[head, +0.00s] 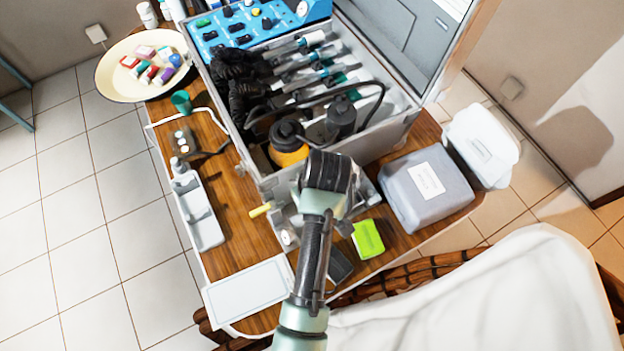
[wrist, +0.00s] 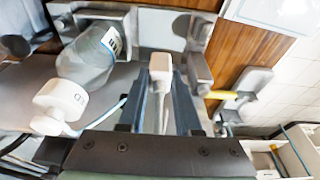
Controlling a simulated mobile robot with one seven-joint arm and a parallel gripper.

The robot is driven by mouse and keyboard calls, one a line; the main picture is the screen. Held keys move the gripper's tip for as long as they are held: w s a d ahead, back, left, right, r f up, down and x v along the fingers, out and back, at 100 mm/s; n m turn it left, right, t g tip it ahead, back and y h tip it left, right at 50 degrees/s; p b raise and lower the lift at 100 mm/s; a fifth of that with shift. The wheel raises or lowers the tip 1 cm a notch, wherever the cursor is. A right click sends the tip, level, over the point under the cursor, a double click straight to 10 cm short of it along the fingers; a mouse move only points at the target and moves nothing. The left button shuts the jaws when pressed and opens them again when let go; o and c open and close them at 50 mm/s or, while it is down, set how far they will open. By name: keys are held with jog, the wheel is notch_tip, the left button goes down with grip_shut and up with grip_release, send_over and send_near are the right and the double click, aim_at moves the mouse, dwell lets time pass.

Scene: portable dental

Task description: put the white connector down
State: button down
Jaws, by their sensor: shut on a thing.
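The white connector (wrist: 161,66) is in the middle of the wrist view, with a thin pale stem or cable running back from it between the fingers. My gripper (wrist: 161,88) is shut on it, one dark finger on each side. The connector is over or close to a grey metal part; I cannot tell whether it touches it. In the head view my arm's dark wrist hides the fingers and the connector.
A clear bottle (wrist: 88,55) with a white cap lies left of the fingers. A yellow-ended item (head: 261,210) is left of my wrist. The open case (head: 262,186) stands behind, a grey box (head: 425,188) right, a green block (head: 367,239) near my arm. Bare wood (head: 232,238) shows at left.

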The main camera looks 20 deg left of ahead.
jog(key=shift+s+f, duration=0.25)
jog(key=shift+f, duration=0.9)
jog(key=shift+d+x, duration=0.2)
jog(key=shift+x, duration=0.8)
jog(key=shift+d+x, duration=0.2)
jog(key=shift+x, duration=0.8)
jog(key=shift+s+f, duration=0.2)
jog(key=c, duration=0.6)
grip_release()
